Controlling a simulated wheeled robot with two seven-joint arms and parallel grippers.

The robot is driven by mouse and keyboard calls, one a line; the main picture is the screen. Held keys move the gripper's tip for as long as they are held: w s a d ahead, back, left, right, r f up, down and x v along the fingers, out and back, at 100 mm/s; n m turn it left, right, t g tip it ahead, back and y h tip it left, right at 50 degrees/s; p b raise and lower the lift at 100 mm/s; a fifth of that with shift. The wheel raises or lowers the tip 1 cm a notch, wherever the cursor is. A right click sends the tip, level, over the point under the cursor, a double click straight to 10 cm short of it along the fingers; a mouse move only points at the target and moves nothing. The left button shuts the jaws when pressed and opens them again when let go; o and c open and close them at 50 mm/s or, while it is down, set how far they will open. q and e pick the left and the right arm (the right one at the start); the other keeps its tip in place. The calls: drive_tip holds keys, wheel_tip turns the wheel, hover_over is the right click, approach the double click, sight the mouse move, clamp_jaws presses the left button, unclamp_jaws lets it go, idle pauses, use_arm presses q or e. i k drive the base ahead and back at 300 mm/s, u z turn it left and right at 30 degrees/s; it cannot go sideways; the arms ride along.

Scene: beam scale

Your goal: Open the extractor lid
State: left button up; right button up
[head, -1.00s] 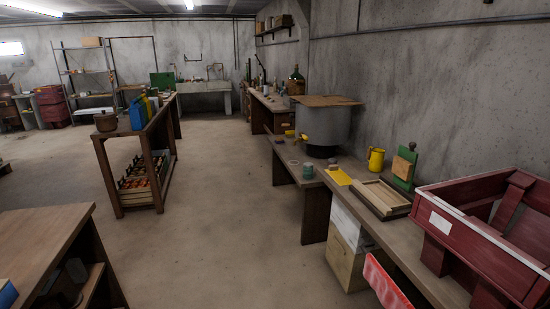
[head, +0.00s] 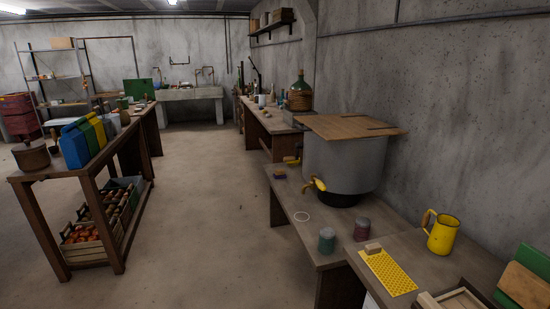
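The extractor (head: 342,164) is a large grey metal drum on the bench along the right wall, with a yellow tap (head: 318,184) low on its front. Its lid (head: 350,127) is a flat brown wooden board lying across the top, overhanging the rim, with dark slots or strips on it. The lid looks closed over the drum. Neither of my grippers is in the head view.
The floor aisle (head: 220,220) is clear.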

sight(336, 126)
drive_tip(key=i, duration=2.15)
drive_tip(key=z, duration=1.65)
drive_tip(key=i, duration=0.3)
drive_tip(key=u, duration=0.5)
